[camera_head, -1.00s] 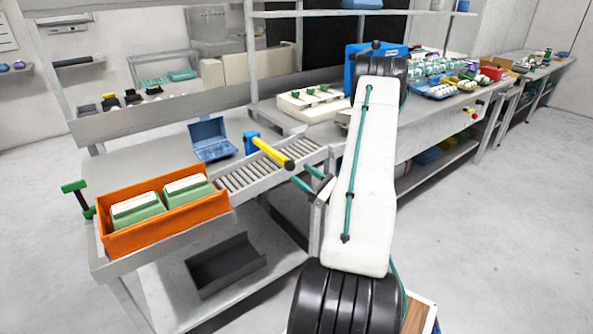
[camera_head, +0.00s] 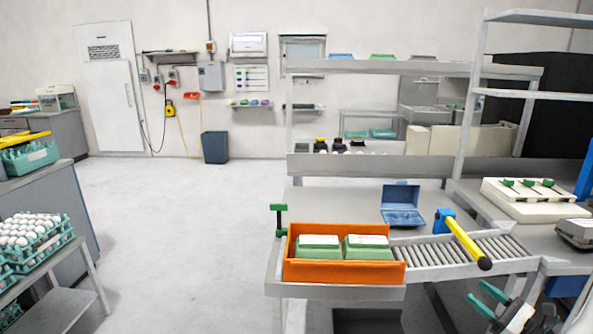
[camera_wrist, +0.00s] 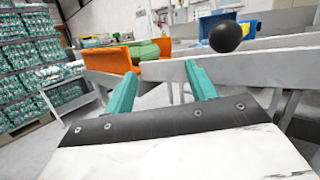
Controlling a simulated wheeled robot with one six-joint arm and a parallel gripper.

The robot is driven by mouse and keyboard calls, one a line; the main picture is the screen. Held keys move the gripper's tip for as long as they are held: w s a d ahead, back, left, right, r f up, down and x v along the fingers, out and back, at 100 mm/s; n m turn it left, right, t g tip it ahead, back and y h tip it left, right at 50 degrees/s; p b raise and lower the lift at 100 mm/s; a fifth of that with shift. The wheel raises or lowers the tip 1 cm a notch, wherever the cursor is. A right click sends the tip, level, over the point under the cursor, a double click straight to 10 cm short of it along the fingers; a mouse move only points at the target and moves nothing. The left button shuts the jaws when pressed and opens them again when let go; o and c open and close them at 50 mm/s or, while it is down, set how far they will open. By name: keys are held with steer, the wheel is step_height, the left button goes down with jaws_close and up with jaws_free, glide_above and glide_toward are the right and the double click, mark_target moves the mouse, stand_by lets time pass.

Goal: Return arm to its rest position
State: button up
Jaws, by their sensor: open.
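My gripper (camera_head: 488,298) shows at the lower right in the head view, its teal fingers spread apart and empty, in front of the roller conveyor. In the wrist view, my gripper (camera_wrist: 162,88) has its two teal fingers apart with nothing between them. A grey metal table frame (camera_wrist: 245,70) lies beyond the fingertips. The rest of my arm is mostly out of the head view. The orange crate (camera_head: 345,278) with two green egg cartons (camera_head: 368,247) stands on the table left of my gripper. The crate also shows in the wrist view (camera_wrist: 110,60).
The roller conveyor (camera_head: 460,247) runs right from the crate, with a yellow, black-ended handle (camera_head: 466,241) over it. A blue open box (camera_head: 402,205) stands behind. Egg trays (camera_head: 35,240) stand on a left-hand rack. The floor between rack and table is clear.

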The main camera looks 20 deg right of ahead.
steer(key=s+a+r+n+g+y, duration=0.1)
steer(key=a+r+n+g+y, duration=0.1)
steer(key=a+r+n+g, duration=0.45)
steer(key=s+a+r+n+g+y, duration=0.15)
steer(key=a+n+g, duration=0.3)
steer(key=a, duration=0.45)
steer(key=s+a+r+n+g+y, duration=0.1)
steer(key=a+r+n+g+y, duration=0.2)
steer(key=a+n+g, duration=0.3)
steer(key=s+a+r+n+g+h, duration=0.1)
steer(key=s+a+r+n+h, duration=1)
steer(key=a+r+n+h, duration=0.2)
steer(key=shift+a+r+n, duration=0.45)
steer(key=shift+a+n, duration=0.25)
